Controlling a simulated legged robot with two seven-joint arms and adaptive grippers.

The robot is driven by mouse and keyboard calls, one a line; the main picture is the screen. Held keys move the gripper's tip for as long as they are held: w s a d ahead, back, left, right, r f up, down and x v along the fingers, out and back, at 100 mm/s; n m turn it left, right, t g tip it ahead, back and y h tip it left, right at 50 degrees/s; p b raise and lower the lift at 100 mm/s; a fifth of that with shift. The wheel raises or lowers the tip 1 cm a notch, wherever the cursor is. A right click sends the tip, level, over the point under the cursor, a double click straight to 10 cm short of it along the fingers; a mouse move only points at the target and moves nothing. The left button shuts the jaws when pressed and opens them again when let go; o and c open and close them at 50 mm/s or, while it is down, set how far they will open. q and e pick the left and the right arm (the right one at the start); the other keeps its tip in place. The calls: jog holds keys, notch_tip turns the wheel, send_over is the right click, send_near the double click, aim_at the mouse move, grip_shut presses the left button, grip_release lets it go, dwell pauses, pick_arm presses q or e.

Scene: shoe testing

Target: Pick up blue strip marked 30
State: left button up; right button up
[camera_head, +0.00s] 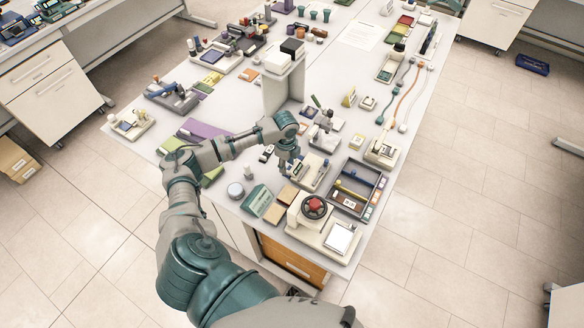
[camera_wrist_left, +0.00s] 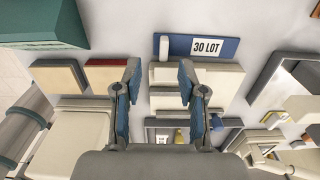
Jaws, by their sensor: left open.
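A blue strip (camera_wrist_left: 180,46) with a white label reading "30 LOT" lies across the top middle of the left wrist view, at the far edge of a cream block or fixture (camera_wrist_left: 210,78). My left gripper (camera_wrist_left: 159,82) is open, its two blue-padded fingers apart, with nothing held between them. The strip is ahead of the fingertips and does not touch them. In the head view my left gripper (camera_head: 288,163) is over the bench near the cream fixture; the strip is too small to make out there. My right gripper is not in view.
A dark-rimmed tray (camera_head: 380,180) stands right of the gripper. A cream device with a red knob (camera_head: 315,206) is nearer the front edge. A green box (camera_head: 257,200) and a tall cream stand (camera_head: 276,92) are close by. The bench is crowded.

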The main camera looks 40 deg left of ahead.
pick_arm(q)
jog(key=f, duration=0.3)
jog(key=a+f, duration=0.1)
jog(key=shift+w+f, duration=0.25)
jog(key=shift+f, duration=0.15)
jog(key=shift+d+r, duration=0.1)
grip_shut()
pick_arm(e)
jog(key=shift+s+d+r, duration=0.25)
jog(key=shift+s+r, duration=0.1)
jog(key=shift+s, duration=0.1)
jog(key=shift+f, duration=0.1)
